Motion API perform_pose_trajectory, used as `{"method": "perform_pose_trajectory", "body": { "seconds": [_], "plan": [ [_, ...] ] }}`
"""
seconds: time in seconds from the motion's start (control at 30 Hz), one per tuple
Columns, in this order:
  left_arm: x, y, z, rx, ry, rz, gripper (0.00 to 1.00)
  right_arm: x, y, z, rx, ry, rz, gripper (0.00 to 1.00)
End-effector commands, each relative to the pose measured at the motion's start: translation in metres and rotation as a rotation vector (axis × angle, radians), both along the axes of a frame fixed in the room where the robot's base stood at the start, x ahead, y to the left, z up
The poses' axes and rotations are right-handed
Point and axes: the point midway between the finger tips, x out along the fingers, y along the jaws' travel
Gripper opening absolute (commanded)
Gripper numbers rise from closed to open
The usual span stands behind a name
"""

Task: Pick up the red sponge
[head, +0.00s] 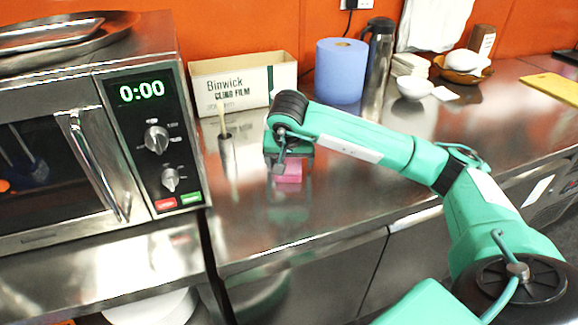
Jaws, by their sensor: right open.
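The red sponge (289,172), pinkish-red in this light, lies on the steel counter (350,205) near the middle of the head view. My right gripper (290,178) points down right at the sponge from above and is open. Its fingers show to the left and right of the sponge, but I cannot tell whether they touch it. The back of the sponge is partly hidden by the gripper. My left gripper is not in view.
A microwave (150,138) stands left of the sponge. Behind are a dark slim holder (227,155), a cling film box (240,85), a blue paper roll (340,72) and a steel flask (377,68). A white bowl (414,88) is at back right. The counter's front is clear.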

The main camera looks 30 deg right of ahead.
Motion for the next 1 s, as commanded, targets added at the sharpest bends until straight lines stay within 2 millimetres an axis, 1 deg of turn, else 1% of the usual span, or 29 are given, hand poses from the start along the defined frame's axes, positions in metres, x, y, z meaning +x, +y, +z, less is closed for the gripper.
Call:
{"method": "perform_pose_trajectory", "body": {
  "seconds": [1.0],
  "plan": [
    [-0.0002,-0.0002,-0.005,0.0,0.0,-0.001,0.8,0.0004,-0.0004,-0.0059,0.0,0.0,-0.001,0.85]
  ]
}}
